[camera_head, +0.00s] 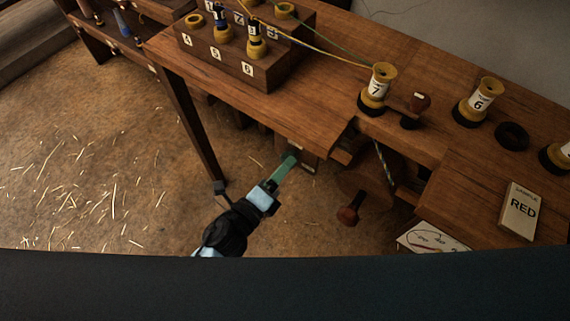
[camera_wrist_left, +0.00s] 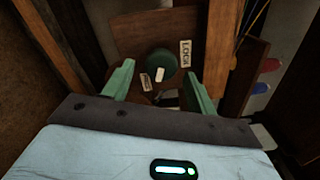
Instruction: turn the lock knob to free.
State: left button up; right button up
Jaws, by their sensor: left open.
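The lock knob (camera_wrist_left: 161,60) is a dark green round knob on a brown wooden panel in the left wrist view. A white mark shows at its lower edge. A "LOCK" label (camera_wrist_left: 185,53) stands to its right, and a smaller label (camera_wrist_left: 146,82), too small to read, is at its lower left. My left gripper (camera_wrist_left: 160,70) is open, with one green finger on each side of the knob in the picture; I cannot tell whether they touch it. In the head view my left gripper (camera_head: 289,160) is at the bench's front edge, where the knob cannot be made out.
The wooden bench (camera_head: 215,75) overhangs near my left gripper. A crank handle (camera_head: 349,214) sits to the right, below the bench edge. Spool 7 (camera_head: 377,88), spool 6 (camera_head: 478,103) and a "RED" box (camera_head: 520,210) stand on top. The floor to the left has only straw.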

pick_arm(q)
jog(key=v, duration=0.6)
pick_arm(e)
jog(key=shift+f, duration=0.15)
pick_arm(q)
jog(key=shift+a, duration=0.1)
jog(key=s+a+f+n+g+y+p, duration=0.2)
jog(key=s+a+n+g+y+p, duration=0.1)
jog(key=s+a+n, duration=0.5)
jog(key=s+a+f+n+g+y+p, duration=0.2)
jog(key=s+a+n+y+p, duration=0.3)
jog(key=s+n, duration=1)
jog(key=a+n+p, duration=0.1)
jog(key=a+n, duration=0.2)
jog(key=n, duration=0.1)
jog(key=shift+s+f+g+y, duration=0.2)
jog(key=shift+f+g+y, duration=0.1)
jog(key=shift+g, duration=0.1)
pick_arm(e)
jog(key=w+r+t, duration=0.2)
jog(key=w+r, duration=0.3)
jog(key=r, duration=0.6)
jog(key=shift+w+d+r, duration=0.15)
jog(key=shift+w+d, duration=0.25)
jog(key=shift+d, duration=0.05)
pick_arm(q)
jog(key=shift+s+d, duration=0.1)
